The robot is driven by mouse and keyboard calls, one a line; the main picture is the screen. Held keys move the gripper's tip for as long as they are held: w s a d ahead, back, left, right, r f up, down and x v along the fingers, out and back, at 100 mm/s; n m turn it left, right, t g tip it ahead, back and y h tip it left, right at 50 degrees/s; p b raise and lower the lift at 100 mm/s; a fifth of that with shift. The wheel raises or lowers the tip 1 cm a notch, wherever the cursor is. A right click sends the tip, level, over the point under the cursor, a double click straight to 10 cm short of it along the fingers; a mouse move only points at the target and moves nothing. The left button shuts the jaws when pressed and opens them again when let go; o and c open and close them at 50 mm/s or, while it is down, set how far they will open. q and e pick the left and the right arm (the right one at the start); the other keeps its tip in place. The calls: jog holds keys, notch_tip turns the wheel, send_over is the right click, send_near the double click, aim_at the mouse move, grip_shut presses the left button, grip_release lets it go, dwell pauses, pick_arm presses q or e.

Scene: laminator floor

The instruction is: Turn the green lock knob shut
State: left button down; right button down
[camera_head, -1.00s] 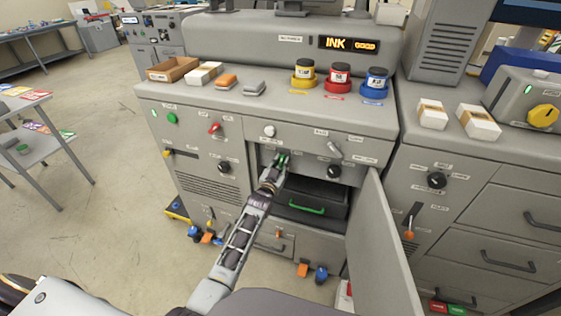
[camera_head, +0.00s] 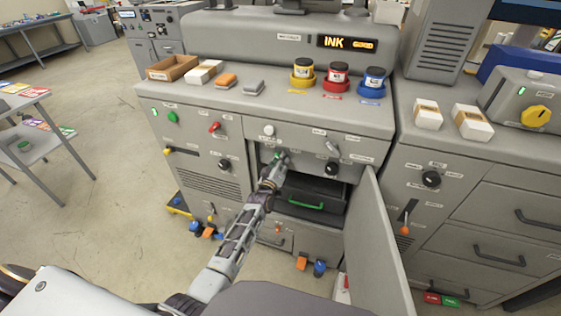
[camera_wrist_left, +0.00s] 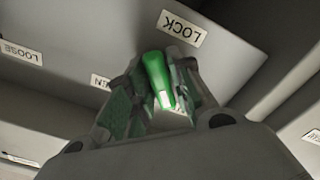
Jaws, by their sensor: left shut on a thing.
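The green lock knob (camera_wrist_left: 158,80) sits on the grey machine front inside the opened bay, close to a "LOCK" label in the left wrist view. My left gripper (camera_wrist_left: 155,98) has its two fingers on either side of the knob and is shut on it. In the head view my left gripper (camera_head: 276,163) reaches into the bay's upper part and largely hides the knob. The knob looks turned at a slant to the finger pads. My right gripper is not in view.
An open grey door (camera_head: 385,245) stands right of the bay. Below my gripper is a dark drawer (camera_head: 325,194) with a green handle (camera_head: 305,206). A black knob (camera_head: 332,169) is to the right. Ink jars (camera_head: 338,76) and boxes stand on top.

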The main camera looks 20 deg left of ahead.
pick_arm(q)
jog(key=shift+n, duration=0.6)
jog(key=c, duration=1.3)
grip_release()
jog(key=shift+o, duration=0.2)
jog(key=s, duration=1.2)
jog(key=shift+a, duration=0.2)
jog(key=shift+f, duration=0.15)
